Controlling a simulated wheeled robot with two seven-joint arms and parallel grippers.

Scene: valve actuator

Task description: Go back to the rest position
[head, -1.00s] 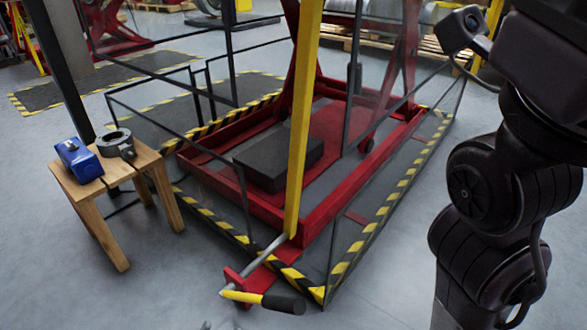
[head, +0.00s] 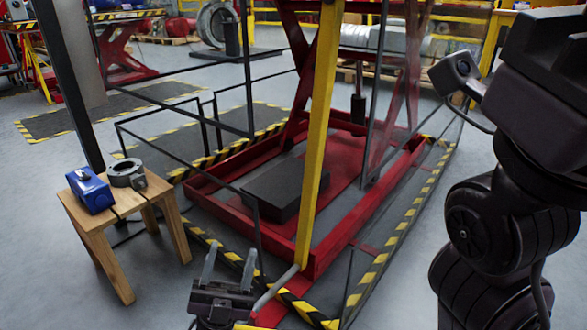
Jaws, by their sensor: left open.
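My left gripper (head: 228,268) shows at the bottom centre of the head view, its two pale fingers pointing up and apart. It is open with nothing between the fingers. It is in front of the red lift frame (head: 318,262) and partly covers the lever (head: 275,289) at the frame's front corner. Only a bit of the lever's yellow part shows at the bottom edge. My right arm fills the right side of the view, and its gripper is not clearly seen.
A wooden stool (head: 151,193) at the left holds a blue box (head: 90,191) and a dark grey ring-shaped part (head: 127,173). A yellow post (head: 320,130) and dark guard rails stand around the lift. Grey floor (head: 40,270) is clear at the lower left.

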